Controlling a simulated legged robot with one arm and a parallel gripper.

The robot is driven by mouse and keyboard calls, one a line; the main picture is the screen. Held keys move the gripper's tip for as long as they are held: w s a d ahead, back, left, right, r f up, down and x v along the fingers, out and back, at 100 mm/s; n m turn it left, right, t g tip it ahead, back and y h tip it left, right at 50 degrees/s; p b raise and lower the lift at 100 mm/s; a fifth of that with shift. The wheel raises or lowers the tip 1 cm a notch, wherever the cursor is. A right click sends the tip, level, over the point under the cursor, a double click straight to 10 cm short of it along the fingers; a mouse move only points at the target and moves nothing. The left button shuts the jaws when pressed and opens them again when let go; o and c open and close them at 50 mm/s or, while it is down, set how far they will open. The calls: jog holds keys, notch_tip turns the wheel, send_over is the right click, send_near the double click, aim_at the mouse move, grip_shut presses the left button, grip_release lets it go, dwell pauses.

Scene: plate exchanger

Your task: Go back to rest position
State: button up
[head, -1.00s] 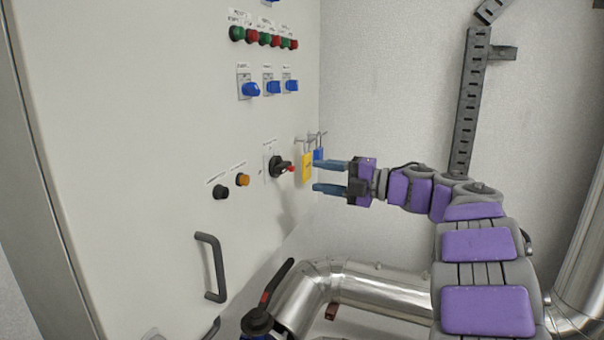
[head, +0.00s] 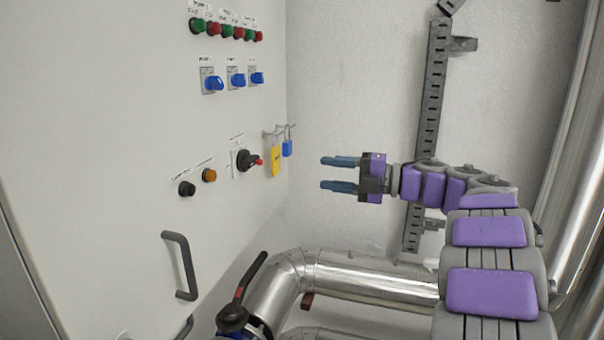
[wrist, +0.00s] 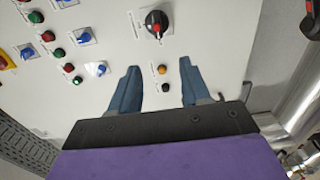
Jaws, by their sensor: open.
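My gripper (head: 338,174) is open and empty, with two blue fingers pointing left toward the control cabinet (head: 120,120). It is in free air, to the right of the yellow tag (head: 276,160) and the blue padlock (head: 287,147), with a clear gap between. In the wrist view my gripper (wrist: 160,88) is also open, its fingers spread in front of the panel. The black and red rotary switch (head: 247,160) is on the cabinet to the left; it also shows at the top of the wrist view (wrist: 156,24).
Blue selector switches (head: 212,83) and a row of green and red buttons (head: 228,30) are on the panel. A cabinet handle (head: 182,265) is at lower left. A silver pipe (head: 370,275) runs below my arm. A slotted metal rail (head: 432,90) is on the wall behind it.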

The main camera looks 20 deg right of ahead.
jog(key=w+d+r+m+t+h+b, duration=0.1)
jog(key=w+d+r+m+t+h, duration=0.15)
jog(key=m+t+h, duration=0.4)
jog(key=w+d+r+m+t+h, duration=0.2)
jog(key=d+r+m+t+h, duration=0.15)
jog(key=m+h, duration=0.6)
jog(key=s+f+m+g+h+b, duration=0.1)
jog(key=s+f+m+g+h, duration=0.3)
jog(key=f, duration=0.4)
jog(key=s+f+m+g+h, duration=0.1)
jog(key=s+f+m+g, duration=0.45)
jog(key=f+m, duration=0.2)
jog(key=s+a+f+m+g+y+b, duration=0.1)
jog(key=s+a+f+g, duration=0.25)
jog(key=s+f, duration=0.45)
jog(key=s+a+f+m+g+y, duration=0.1)
jog(key=s+a+f+g+y, duration=0.15)
jog(key=s+a+f, duration=0.4)
jog(key=s+a+f+g+y, duration=0.1)
jog(key=s+a+f+g, duration=0.2)
jog(key=s, duration=0.7)
jog(key=s+a+f+g+y, duration=0.2)
jog(key=s+a+f+g, duration=0.2)
jog(key=s+a+f, duration=0.3)
jog(key=s, duration=0.4)
jog(key=shift+s+a+b, duration=0.2)
jog(key=shift+s+b, duration=0.1)
jog(key=shift+b, duration=0.05)
